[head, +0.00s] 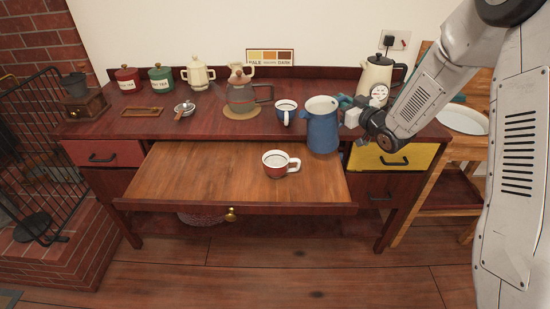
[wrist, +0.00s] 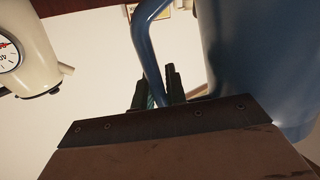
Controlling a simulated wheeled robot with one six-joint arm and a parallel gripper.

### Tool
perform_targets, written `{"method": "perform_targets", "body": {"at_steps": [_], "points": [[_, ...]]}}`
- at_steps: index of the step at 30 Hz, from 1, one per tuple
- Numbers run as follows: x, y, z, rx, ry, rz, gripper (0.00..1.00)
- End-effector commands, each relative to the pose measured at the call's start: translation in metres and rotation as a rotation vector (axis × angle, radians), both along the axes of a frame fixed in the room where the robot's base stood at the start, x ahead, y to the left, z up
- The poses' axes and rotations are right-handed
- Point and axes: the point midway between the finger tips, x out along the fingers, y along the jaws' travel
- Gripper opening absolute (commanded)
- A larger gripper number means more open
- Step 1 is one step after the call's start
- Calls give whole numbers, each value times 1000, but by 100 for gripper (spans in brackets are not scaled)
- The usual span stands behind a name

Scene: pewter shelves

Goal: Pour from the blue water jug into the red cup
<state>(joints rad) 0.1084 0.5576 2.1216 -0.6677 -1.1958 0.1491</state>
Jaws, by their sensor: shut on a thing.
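The blue water jug (head: 322,132) stands upright in the head view, at the right above the pulled-out wooden board. I cannot tell if its base touches a surface. My gripper (head: 358,116) is at its right side. In the wrist view my gripper (wrist: 158,92) is shut on the handle of the blue jug (wrist: 255,60). The red cup (head: 276,164), with a white band and a pale inside, stands upright on the board, to the left of and in front of the jug. The jug's contents are not visible.
A grey teapot (head: 242,97) is further left. A cream kettle (head: 376,76) with a dial stands behind my gripper. The pulled-out board (head: 200,175) is clear left of the cup.

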Motion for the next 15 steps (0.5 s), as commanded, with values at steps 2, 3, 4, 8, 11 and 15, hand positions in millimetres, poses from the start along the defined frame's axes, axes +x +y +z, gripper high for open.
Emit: {"method": "perform_targets", "body": {"at_steps": [2,3,4,8,11,15], "points": [[-2,5,8,-32,-23,1,0],[-3,7,10,-48,-32,2,0],[-3,9,11,-62,-40,2,0],[-7,16,19,-119,-72,2,0],[-10,21,20,-162,-93,2,0],[-14,30,18,-223,-127,2,0]]}}
